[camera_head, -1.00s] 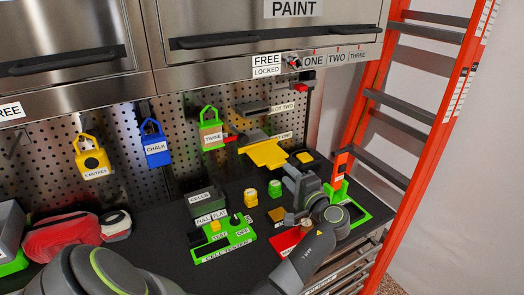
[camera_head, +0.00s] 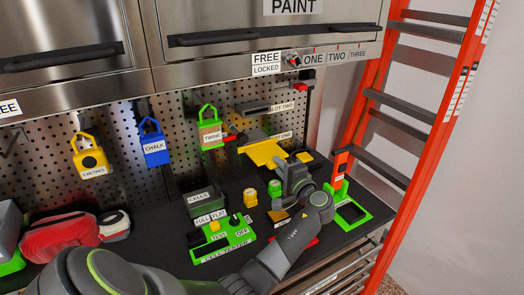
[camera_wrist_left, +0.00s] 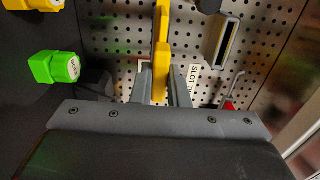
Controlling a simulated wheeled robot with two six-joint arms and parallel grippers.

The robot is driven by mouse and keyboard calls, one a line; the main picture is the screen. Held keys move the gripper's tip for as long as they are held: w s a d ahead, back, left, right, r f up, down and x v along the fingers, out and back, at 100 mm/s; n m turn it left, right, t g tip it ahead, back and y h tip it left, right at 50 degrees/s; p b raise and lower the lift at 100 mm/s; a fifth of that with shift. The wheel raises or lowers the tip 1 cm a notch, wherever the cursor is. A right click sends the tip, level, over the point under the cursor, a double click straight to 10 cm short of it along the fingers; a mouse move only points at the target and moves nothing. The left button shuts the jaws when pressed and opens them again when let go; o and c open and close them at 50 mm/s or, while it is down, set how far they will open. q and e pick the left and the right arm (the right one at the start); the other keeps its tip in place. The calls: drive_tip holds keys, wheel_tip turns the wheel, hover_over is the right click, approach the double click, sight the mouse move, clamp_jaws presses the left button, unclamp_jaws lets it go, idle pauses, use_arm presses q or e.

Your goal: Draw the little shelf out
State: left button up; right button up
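The steel chest front (camera_head: 345,275) shows at the lower right below the dark worktop. My arm partly covers it, and I cannot single out the little shelf there. My left gripper (camera_head: 283,165) is above the worktop at the near end of a yellow piece (camera_head: 262,152) by the pegboard slots. In the left wrist view a yellow part (camera_wrist_left: 162,70) lies between the two close-set grey fingers (camera_wrist_left: 162,88). I cannot tell whether they grip it. My right gripper is out of view.
Padlock-shaped tags, including the blue one (camera_head: 154,146), hang on the pegboard. An orange ladder (camera_head: 432,125) stands right of the bench.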

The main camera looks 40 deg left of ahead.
use_arm(q)
clamp_jaws()
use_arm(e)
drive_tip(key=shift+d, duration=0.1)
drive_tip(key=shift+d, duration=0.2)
